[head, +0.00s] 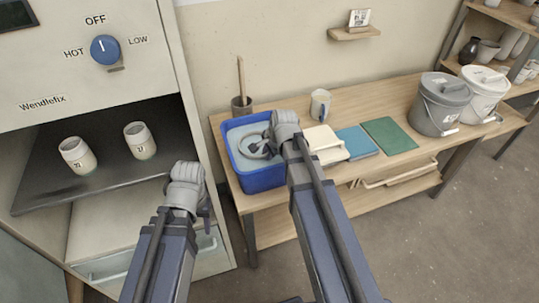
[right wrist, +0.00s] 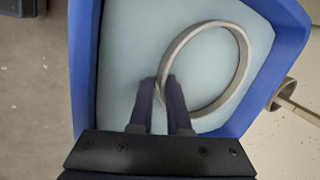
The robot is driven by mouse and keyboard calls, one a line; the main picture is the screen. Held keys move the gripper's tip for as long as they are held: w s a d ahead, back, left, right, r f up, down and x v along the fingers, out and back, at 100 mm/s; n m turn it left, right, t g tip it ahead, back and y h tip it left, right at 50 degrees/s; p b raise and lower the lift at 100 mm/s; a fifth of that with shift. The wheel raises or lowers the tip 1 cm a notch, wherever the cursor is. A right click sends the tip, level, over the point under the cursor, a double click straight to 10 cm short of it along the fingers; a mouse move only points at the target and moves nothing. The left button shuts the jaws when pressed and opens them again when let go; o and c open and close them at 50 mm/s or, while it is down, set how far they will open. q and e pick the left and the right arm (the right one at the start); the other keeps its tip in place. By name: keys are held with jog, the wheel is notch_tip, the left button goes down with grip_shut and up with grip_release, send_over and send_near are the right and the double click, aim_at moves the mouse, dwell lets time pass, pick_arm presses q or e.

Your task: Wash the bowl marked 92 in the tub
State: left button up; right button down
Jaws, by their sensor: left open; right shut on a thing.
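The blue tub (head: 263,181) stands at the left end of the wooden table and holds pale blue-grey water. A grey bowl (head: 243,148) is in the tub, partly hidden by my right gripper (head: 264,146). In the right wrist view my right gripper (right wrist: 160,82) is shut on the near left rim of the bowl (right wrist: 240,62), whose rim shows as a ring at the water. No number shows on it, and how deep it sits I cannot tell. My left gripper (head: 188,182) is open and empty in front of the cabinet, left of the tub.
Two pale jars (head: 77,156) (head: 140,141) stand on the dark cabinet shelf.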

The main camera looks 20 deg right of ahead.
jog(key=shift+d, duration=1.2)
jog(key=shift+a, duration=0.1)
jog(key=shift+a, duration=1.1)
jog(key=shift+d, duration=0.1)
jog(key=shift+d, duration=1.1)
jog(key=shift+a, duration=0.15)
jog(key=shift+a, duration=1.05)
jog(key=shift+d, duration=0.15)
